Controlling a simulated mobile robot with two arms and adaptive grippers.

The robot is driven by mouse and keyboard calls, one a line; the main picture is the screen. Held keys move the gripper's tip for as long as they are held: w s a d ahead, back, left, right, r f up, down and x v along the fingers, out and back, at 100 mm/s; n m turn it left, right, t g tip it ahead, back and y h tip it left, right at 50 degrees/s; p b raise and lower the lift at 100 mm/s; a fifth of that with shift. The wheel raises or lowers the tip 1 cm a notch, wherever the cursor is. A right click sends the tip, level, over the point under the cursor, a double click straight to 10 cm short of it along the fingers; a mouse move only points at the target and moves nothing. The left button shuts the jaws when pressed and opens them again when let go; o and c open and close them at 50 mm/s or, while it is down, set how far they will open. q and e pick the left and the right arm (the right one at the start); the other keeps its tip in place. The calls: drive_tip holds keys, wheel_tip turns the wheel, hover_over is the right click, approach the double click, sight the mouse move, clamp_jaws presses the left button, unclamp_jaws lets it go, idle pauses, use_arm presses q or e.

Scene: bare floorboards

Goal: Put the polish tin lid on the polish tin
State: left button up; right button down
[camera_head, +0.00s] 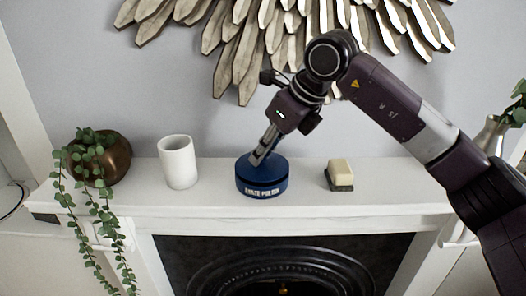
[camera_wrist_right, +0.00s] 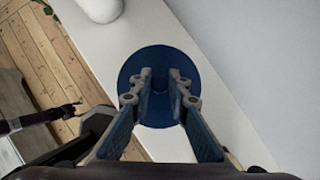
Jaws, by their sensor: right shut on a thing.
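The polish tin (camera_head: 262,190) is a round dark blue tin with pale lettering on its side, upright on the white mantel shelf. The blue polish tin lid (camera_head: 275,167) is over its top, level and lined up with it as far as I can see. I cannot tell whether a thin gap is left between them. My right gripper (camera_head: 257,158) reaches down from above and is shut on the lid. In the right wrist view the lid (camera_wrist_right: 153,60) is a blue disc with the fingers (camera_wrist_right: 160,82) around its middle. My left gripper (camera_wrist_right: 72,108) seems to show small, over the floorboards.
The mantel shelf (camera_head: 220,214) is narrow, with a wall behind. A white cup (camera_head: 178,162) stands left of the tin, and a bronze pot (camera_head: 110,160) with a trailing plant farther left. A cream and dark green block (camera_head: 340,175) sits to the right. A metal wall ornament (camera_head: 245,60) hangs above.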

drive_tip(key=shift+f+b, duration=0.4)
drive_tip(key=shift+f, duration=0.15)
drive_tip(key=c, duration=1.8)
unclamp_jaws()
drive_tip(key=shift+o, duration=0.2)
drive_tip(key=shift+r+p, duration=2.25)
drive_tip(key=shift+r, duration=1.3)
